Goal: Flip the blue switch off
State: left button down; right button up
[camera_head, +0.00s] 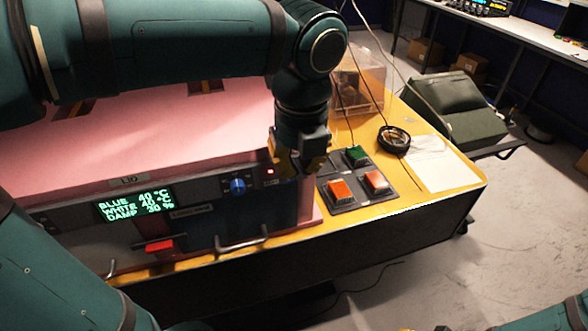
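The blue switch (238,186) is a round blue knob with a pale pointer mark, on the grey front panel of the pink enclosure (180,135). Its pointer looks roughly upright; the small labels around it are unreadable. My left gripper (299,168) points down at the right end of the panel, right of the knob and apart from it. Its yellow parts show, but its fingertips are unclear, and I cannot tell if it is open. Only slivers at the bottom edge may belong to my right gripper.
A display (135,205) reads BLUE 40 °C, WHITE 40 °C, DAMP 30 %. Below it is a red switch (160,247). A metal handle (241,243) sticks out. A button box (352,200) with green, orange and red buttons stands right of my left gripper. A clear box stands behind.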

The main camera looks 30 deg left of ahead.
aim_at(288, 182)
pick_arm(q)
jog(key=w+a+f+b, duration=0.2)
jog(key=w+a+f, duration=0.1)
jog(key=f, duration=0.6)
jog(key=shift+w+a+f, duration=0.15)
jog(key=shift+a+f, duration=0.05)
jog(key=shift+a, duration=0.15)
pick_arm(e)
jog(key=shift+s+f, duration=0.2)
jog(key=shift+f, duration=0.4)
jog(key=shift+s+f, duration=0.2)
jog(key=shift+f, duration=0.4)
jog(key=shift+f, duration=0.1)
pick_arm(q)
jog(key=shift+w+a+f+t+y+b, duration=0.2)
jog(key=shift+a+f+t+y+b, duration=0.1)
jog(key=shift+t+y+b, duration=0.45)
pick_arm(e)
jog(key=shift+s+a+f, duration=0.1)
jog(key=shift+s+f, duration=0.1)
jog(key=shift+f, duration=0.35)
pick_arm(q)
jog(key=shift+r, duration=0.1)
pick_arm(e)
jog(key=shift+r, duration=0.1)
pick_arm(q)
jog(key=shift+r+p, duration=0.8)
jog(key=shift+p, duration=0.1)
pick_arm(e)
jog(key=shift+r, duration=0.85)
